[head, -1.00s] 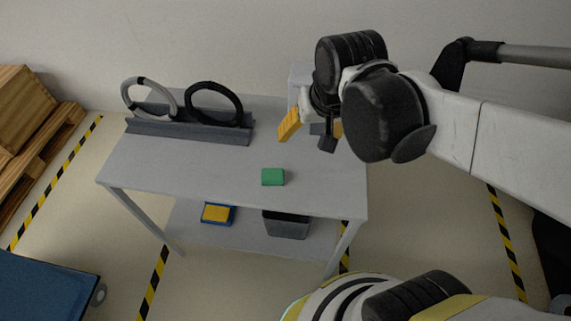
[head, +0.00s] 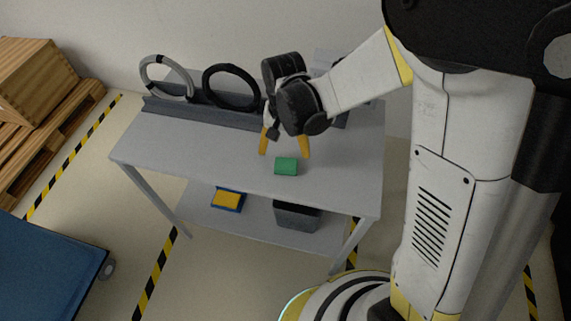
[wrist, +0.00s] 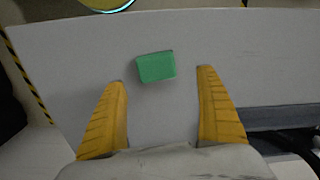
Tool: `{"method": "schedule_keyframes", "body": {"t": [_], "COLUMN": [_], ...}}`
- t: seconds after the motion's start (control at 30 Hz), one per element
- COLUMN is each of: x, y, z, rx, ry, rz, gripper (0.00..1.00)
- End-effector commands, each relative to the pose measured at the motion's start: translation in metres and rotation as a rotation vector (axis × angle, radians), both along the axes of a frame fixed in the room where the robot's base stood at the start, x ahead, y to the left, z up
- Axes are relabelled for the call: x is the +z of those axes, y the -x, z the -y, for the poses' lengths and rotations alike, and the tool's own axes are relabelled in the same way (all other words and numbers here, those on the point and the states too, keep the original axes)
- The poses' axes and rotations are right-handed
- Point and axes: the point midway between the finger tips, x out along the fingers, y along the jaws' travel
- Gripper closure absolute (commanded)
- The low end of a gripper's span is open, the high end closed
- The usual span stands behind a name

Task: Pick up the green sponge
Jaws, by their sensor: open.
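The green sponge (head: 286,166) lies on the grey top of the cart (head: 210,160), near its front edge. My gripper (head: 284,155) is open and empty, with its yellow fingers pointing down just behind the sponge in the head view. In the wrist view the sponge (wrist: 156,67) is beyond the fingertips and between their lines, a little left of centre. The open fingers (wrist: 160,75) do not touch it. How high the fingertips are above the cart top is hard to tell.
A grey hose ring (head: 166,76) and a black ring (head: 231,87) stand in a rack at the cart's back. The lower shelf holds a blue and yellow item (head: 228,199) and a dark bin (head: 297,214). The cart top's left side is clear.

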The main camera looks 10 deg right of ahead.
Motion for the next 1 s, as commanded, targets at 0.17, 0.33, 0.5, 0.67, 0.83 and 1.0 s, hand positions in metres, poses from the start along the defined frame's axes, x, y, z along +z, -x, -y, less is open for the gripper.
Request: {"method": "schedule_keyframes", "body": {"t": [0.17,0.33,0.5,0.67,0.83,1.0], "x": [-0.012,-0.038,-0.058,-0.057,-0.056,-0.056], "y": [0.001,0.006,0.006,0.007,0.007,0.006], "z": [0.001,0.003,0.004,0.004,0.004,0.004], "rx": [0.0,0.0,0.001,0.001,0.001,0.001], "ry": [0.0,0.0,0.001,0.001,0.001,0.001], "rz": [0.0,0.001,0.0,0.0,0.0,0.0], "gripper": [0.16,0.16,0.16,0.16,0.52,0.59]}}
